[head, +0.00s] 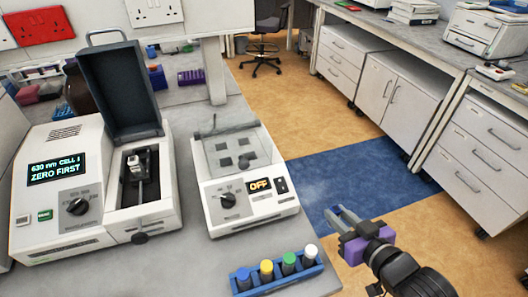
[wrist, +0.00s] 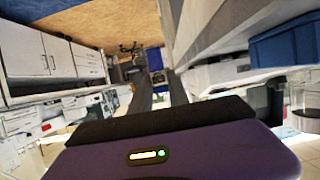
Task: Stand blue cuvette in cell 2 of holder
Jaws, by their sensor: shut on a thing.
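The blue-capped cuvette (head: 243,277) stands in a blue rack (head: 279,284) at the front edge of the bench. My gripper (head: 336,212) is to the right of the rack, out beyond the bench edge. A gap shows between its fingers, which also show in the wrist view (wrist: 158,86). I cannot make out anything held between them. The photometer (head: 72,190) stands at the left with its dark lid (head: 120,88) raised. A dark holder (head: 139,180) sits in its open well; its cells are too small to tell apart.
Yellow (head: 266,267), green (head: 289,260) and white (head: 310,251) caps stand beside the blue one in the rack. A second instrument (head: 245,185) reading OFF stands behind the rack. The floor right of the bench is clear up to the drawer cabinets (head: 480,150).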

